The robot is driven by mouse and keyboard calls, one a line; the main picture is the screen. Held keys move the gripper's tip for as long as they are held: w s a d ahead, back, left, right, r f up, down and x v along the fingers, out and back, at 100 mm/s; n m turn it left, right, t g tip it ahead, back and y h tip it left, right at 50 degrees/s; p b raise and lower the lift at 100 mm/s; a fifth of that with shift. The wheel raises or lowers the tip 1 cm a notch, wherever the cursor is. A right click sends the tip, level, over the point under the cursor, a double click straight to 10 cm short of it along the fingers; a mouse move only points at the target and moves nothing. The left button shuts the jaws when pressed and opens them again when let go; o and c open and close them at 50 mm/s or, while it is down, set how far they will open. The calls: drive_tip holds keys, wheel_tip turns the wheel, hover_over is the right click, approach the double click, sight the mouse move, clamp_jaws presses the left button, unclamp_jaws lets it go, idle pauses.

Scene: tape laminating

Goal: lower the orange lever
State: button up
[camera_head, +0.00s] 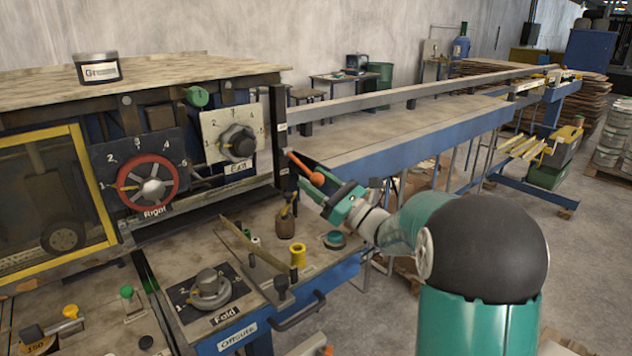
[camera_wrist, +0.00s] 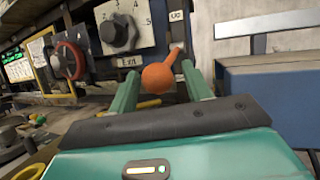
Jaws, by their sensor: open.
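The orange lever (camera_head: 304,167) has a rod and a round ball knob and sits at the right end of the machine, below the grey dial with the "Exit" label. In the wrist view the lever's ball (camera_wrist: 158,78) is between my two fingers, with its rod rising up and to the right. My gripper (camera_head: 325,190) is open, its green fingers on either side of the ball. It also shows large in the wrist view (camera_wrist: 165,92). I cannot tell whether a finger touches the ball.
The Exit dial (camera_head: 238,142) and the red Right wheel (camera_head: 148,184) are left of the lever. A long blue conveyor (camera_head: 400,150) runs right.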

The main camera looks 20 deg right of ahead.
drive_tip(key=v, duration=1.3)
drive_tip(key=shift+s+d, duration=0.2)
drive_tip(key=shift+s, duration=0.05)
